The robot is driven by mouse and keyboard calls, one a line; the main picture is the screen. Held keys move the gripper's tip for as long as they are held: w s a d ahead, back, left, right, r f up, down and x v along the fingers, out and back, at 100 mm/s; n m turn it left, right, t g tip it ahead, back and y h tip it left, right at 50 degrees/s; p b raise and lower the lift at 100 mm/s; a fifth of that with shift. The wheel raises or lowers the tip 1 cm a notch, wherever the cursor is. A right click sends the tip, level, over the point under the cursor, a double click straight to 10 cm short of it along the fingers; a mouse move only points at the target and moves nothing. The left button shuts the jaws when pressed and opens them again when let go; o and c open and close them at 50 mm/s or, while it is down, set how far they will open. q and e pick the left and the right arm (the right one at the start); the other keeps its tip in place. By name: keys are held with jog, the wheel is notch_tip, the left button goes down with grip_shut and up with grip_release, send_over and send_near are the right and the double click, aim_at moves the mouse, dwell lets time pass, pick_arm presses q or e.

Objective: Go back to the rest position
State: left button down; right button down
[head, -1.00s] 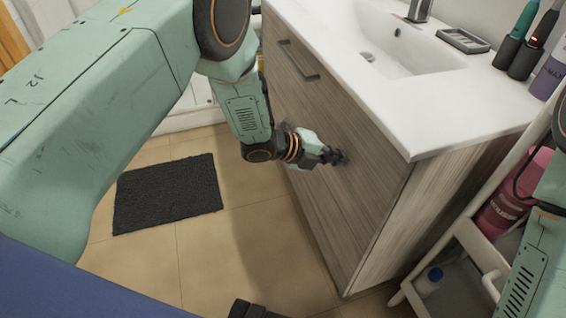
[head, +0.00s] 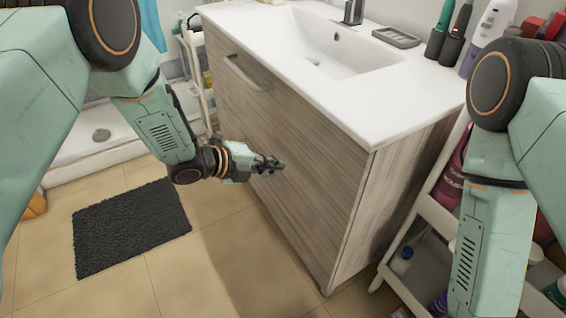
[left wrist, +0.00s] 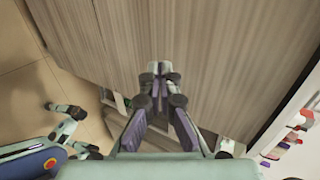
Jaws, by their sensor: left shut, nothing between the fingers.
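My left gripper (head: 268,165) is shut and empty. In the head view it is in front of the wooden cabinet front below the sink. In the left wrist view its closed fingers (left wrist: 160,70) point toward the wood-grain panel; I cannot tell whether they touch it. My right arm comes in at the right of the head view, but its gripper is out of the frame.
The wooden vanity cabinet (head: 290,150) with a drawer handle (head: 245,75) and white sink top (head: 370,120) fills the middle. A white cart (head: 425,285) with bottles stands at right. A dark mat (head: 130,225) lies on the tiled floor at left.

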pick_arm(q)
jog(key=p+v, duration=0.1)
jog(key=v, duration=0.4)
jog(key=shift+s+a+r, duration=0.15)
jog(key=shift+s+r, duration=0.05)
jog(key=shift+r, duration=0.05)
jog(key=s+a+f+n+y, duration=0.55)
jog(key=s+f+n, duration=0.35)
jog(key=n, duration=1)
jog(key=s+a+f+n+g+y, duration=0.1)
jog(key=s+a+f+n+g, duration=0.1)
jog(key=s, duration=0.7)
jog(key=s+a+f+n+g+y, duration=0.2)
jog(key=s+n, duration=0.3)
jog(key=s, duration=0.4)
jog(key=s+a+f+n+g+y, duration=0.1)
jog(key=s+a+f+n+g, duration=0.1)
jog(key=s, duration=0.7)
jog(key=shift+a+n+g, duration=0.4)
jog(key=shift+a+n, duration=0.4)
jog(key=shift+a, duration=0.05)
